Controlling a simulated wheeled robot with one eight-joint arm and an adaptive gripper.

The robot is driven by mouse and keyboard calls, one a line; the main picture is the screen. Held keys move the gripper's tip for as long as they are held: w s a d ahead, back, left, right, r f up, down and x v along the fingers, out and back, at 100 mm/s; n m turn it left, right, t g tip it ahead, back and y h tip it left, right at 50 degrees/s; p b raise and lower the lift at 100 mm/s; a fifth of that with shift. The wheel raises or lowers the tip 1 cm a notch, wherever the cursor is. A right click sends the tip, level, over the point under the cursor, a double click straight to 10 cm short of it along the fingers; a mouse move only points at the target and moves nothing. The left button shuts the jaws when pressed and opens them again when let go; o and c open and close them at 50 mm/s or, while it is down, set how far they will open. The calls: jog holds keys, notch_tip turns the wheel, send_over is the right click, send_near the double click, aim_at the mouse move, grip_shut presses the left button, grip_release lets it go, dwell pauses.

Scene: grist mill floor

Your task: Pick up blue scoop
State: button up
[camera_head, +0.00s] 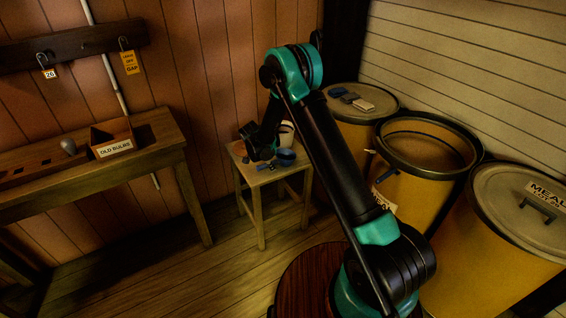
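A round blue thing (286,156), which looks like the bowl of the blue scoop, is on the small wooden stool (294,170) near the middle of the view. A smaller blue piece (262,167) lies left of it near the stool's front edge; I cannot tell if the two are joined. My gripper (262,152) is low over the left part of the stool top, just left of the round blue thing. It is small and dark here, so its finger opening and any contact are unclear. My arm covers part of the stool's back.
A white container (287,134) stands at the stool's back, partly hidden. A closed yellow barrel (350,130) bears small blue, dark and cream items. An open barrel (415,185) and a lidded meal barrel (500,240) stand right. A bench (165,130) with an "OLD BULBS" box (113,148) is left.

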grip_shut()
dwell(0.4)
notch_tip(320, 180, up, 20)
dwell(0.5)
jog(key=c, duration=0.7)
grip_release()
jog(key=shift+c, duration=0.2)
grip_shut()
